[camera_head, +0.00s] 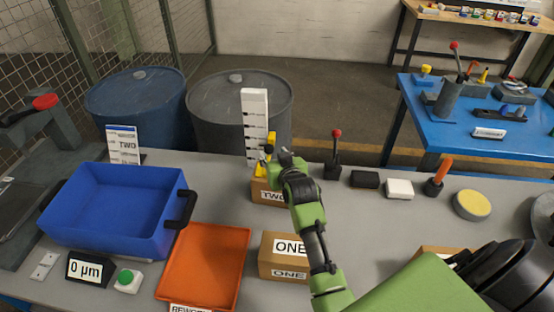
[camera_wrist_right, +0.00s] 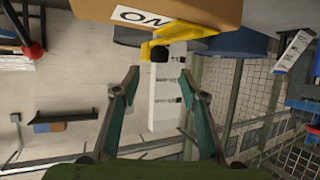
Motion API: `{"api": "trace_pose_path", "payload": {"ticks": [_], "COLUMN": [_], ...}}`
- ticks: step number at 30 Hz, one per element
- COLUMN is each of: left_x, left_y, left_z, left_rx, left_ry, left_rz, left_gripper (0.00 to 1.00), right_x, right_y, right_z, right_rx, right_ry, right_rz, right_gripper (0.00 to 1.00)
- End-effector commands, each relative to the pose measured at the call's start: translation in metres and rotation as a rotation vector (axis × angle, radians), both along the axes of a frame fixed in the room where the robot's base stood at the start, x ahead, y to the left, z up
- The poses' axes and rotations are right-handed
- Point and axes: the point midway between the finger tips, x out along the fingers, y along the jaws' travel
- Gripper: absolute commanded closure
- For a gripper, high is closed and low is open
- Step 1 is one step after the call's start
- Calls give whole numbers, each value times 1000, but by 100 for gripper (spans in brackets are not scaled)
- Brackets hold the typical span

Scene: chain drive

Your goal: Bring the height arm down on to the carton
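The height gauge is a white upright post (camera_head: 255,115) with dark marks, behind the carton marked TWO (camera_head: 268,197). Its yellow height arm (camera_head: 270,143) is partly hidden by my right gripper (camera_head: 270,168). In the right wrist view the fingers (camera_wrist_right: 160,80) are spread with nothing between them. The yellow arm (camera_wrist_right: 190,38) and its black knob (camera_wrist_right: 160,53) show just past the fingertips, in front of the white post (camera_wrist_right: 166,95). The carton (camera_wrist_right: 200,10) fills the top edge there, close to the yellow arm; whether they touch I cannot tell. My left gripper is not in view.
A carton marked ONE (camera_head: 283,268) stands in front. A blue bin (camera_head: 105,225) and orange tray (camera_head: 205,265) lie to the left. A red-knobbed lever (camera_head: 335,160) and small blocks (camera_head: 400,188) line the table to the right. Two drums (camera_head: 240,105) stand behind.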

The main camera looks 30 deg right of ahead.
Motion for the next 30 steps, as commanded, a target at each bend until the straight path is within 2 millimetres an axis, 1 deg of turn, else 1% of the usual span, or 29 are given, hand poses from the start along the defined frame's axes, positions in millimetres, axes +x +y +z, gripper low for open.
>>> {"api": "trace_pose_path", "payload": {"ticks": [1,3,9,30], "left_x": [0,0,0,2], "left_y": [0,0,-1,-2], "left_z": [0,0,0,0], "left_rx": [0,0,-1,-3], "left_ry": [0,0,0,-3], "left_rz": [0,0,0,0], "left_gripper": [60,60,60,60], "right_x": [-8,-17,-32,-34], "right_y": [2,4,8,9], "right_z": [3,7,13,14], "right_rx": [0,0,0,0], "right_ry": [-1,0,1,0], "right_rz": [0,0,0,0], "right_gripper": [60,60,60,60]}}
